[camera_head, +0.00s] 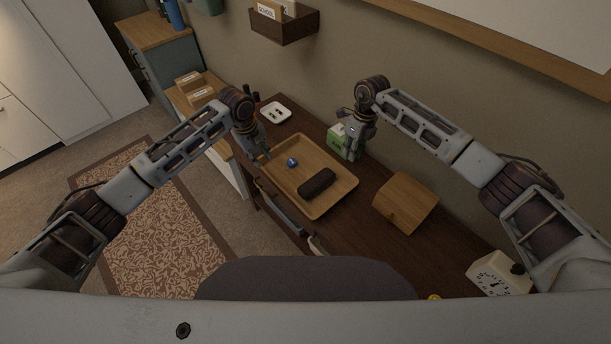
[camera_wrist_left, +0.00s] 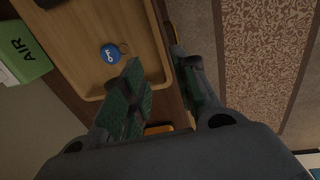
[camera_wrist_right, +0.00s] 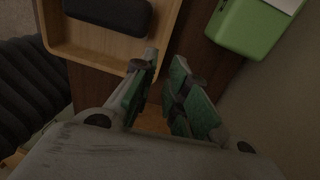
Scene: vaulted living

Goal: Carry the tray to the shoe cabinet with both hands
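The wooden tray (camera_head: 338,201) lies on the dark wooden table, holding a dark oblong case (camera_head: 317,183) and a blue tag with a ring (camera_head: 292,162). My left gripper (camera_head: 264,154) is at the tray's left edge. In the left wrist view its fingers (camera_wrist_left: 165,92) are apart, with the tray's rim (camera_wrist_left: 159,38) running toward the gap. My right gripper (camera_head: 354,154) is at the far right edge. In the right wrist view its fingers (camera_wrist_right: 163,92) are apart, close beside the tray's rim (camera_wrist_right: 168,30). Contact with the rim is unclear. I cannot tell which cabinet is the shoe cabinet.
A green box (camera_head: 338,141) stands close beside my right gripper. A wooden box (camera_head: 405,203) and a white dial device (camera_head: 497,273) are further right. A white dish (camera_head: 275,112) is behind the tray. A blue-grey cabinet (camera_head: 170,65) stands far left, with a patterned rug (camera_head: 155,225) on the floor.

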